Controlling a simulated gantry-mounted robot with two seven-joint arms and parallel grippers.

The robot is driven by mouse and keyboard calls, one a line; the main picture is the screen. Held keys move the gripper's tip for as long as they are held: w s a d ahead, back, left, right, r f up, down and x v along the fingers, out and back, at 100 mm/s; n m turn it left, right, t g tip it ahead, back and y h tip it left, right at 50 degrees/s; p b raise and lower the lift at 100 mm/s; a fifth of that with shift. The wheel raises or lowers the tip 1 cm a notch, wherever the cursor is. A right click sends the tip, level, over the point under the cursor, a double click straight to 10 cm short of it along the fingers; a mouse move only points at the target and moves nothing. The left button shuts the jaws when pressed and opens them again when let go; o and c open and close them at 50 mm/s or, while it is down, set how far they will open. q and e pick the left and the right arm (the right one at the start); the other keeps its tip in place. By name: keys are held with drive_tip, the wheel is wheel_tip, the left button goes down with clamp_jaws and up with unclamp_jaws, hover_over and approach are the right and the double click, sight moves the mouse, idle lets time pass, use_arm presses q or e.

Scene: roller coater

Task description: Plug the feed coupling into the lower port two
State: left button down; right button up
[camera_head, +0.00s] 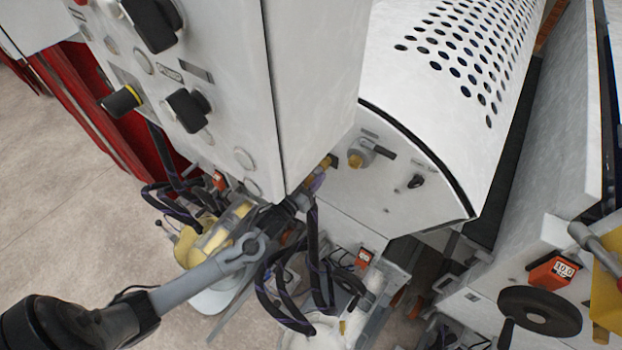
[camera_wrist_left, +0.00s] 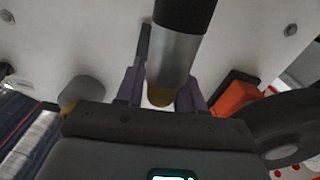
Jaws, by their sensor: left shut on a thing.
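My left gripper (camera_head: 314,186) reaches in from the lower left, under the bottom edge of the white control box. Its purple fingers (camera_wrist_left: 160,100) are closed around the feed coupling (camera_wrist_left: 172,62), a grey metal cylinder with a black upper part and a brass-coloured end. In the head view only a small brass-coloured bit shows by the fingertips, and the box hides part of this area. On the white end panel to the right sits a brass-ended fitting with a black lever (camera_head: 367,152). I cannot tell which opening is lower port two. My right gripper is not in view.
The control box (camera_head: 310,80) with black knobs overhangs the gripper closely. Dark hoses (camera_head: 285,290) hang around and below the arm. A perforated white cover (camera_head: 450,110) stands to the right. An orange counter (camera_head: 553,271) and a black handwheel (camera_head: 540,312) are at lower right.

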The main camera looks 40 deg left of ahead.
use_arm(q)
drive_tip(key=shift+w, duration=0.45)
drive_tip(key=c, duration=0.6)
unclamp_jaws()
drive_tip(key=shift+s+f, duration=0.1)
drive_tip(key=shift+s, duration=0.35)
drive_tip(key=shift+s+d+b, duration=0.2)
drive_tip(key=shift+s+b, duration=0.4)
drive_tip(key=shift+s, duration=1.9)
drive_tip(key=shift+s+d+b, duration=0.15)
drive_tip(key=shift+s+b, duration=0.45)
drive_tip(key=shift+s, duration=1.9)
